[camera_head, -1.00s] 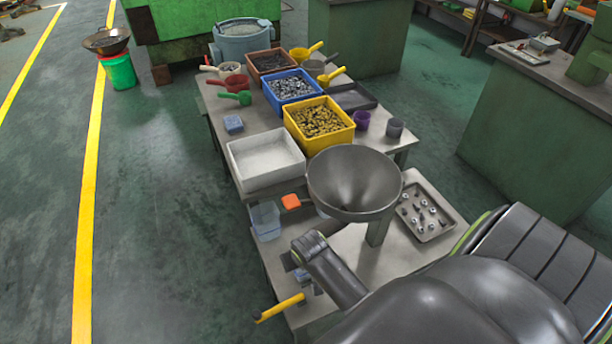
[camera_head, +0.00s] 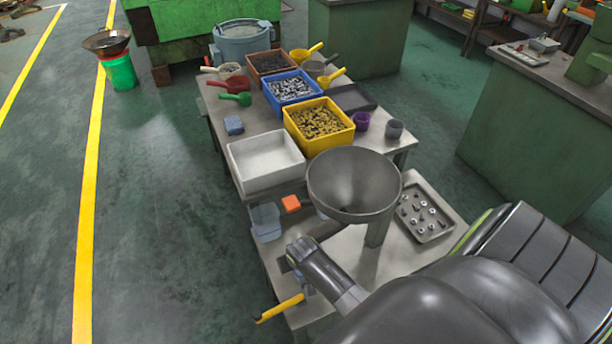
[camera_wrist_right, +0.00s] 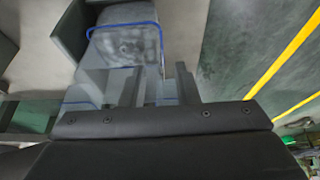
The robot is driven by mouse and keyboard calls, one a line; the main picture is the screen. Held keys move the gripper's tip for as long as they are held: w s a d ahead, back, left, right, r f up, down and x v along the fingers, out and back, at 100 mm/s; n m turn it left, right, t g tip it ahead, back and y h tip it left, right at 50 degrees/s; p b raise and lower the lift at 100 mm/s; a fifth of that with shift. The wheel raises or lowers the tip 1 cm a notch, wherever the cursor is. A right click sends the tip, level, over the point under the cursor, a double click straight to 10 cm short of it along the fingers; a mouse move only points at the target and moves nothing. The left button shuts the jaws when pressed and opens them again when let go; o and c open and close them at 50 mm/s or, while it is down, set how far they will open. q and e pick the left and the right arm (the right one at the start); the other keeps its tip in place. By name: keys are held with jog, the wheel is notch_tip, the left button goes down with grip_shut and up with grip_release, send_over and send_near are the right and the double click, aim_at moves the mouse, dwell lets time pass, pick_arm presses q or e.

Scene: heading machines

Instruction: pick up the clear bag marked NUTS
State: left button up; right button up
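A clear bag-like thing with a blue edge (camera_wrist_right: 125,45) lies on a pale surface in the right wrist view. I cannot read any marking on it. My right gripper (camera_wrist_right: 162,78) has its two fingers apart, close to its lower right, with nothing clearly between them. In the head view my right arm reaches in from the lower right over the low front table, and its fingers are hard to make out. A clear bluish thing (camera_head: 265,220) sits at that table's left edge; I cannot tell if it is the same one. My left gripper is not in view.
A grey funnel bowl (camera_head: 354,182) stands on a post beside my arm. A tray of small parts (camera_head: 426,235) lies to its right. An empty white bin (camera_head: 265,162), a yellow bin (camera_head: 318,120) and a blue bin (camera_head: 291,88) stand behind. A yellow handle (camera_head: 280,308) juts from the front edge.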

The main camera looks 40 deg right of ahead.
grip_shut()
dwell(1.3)
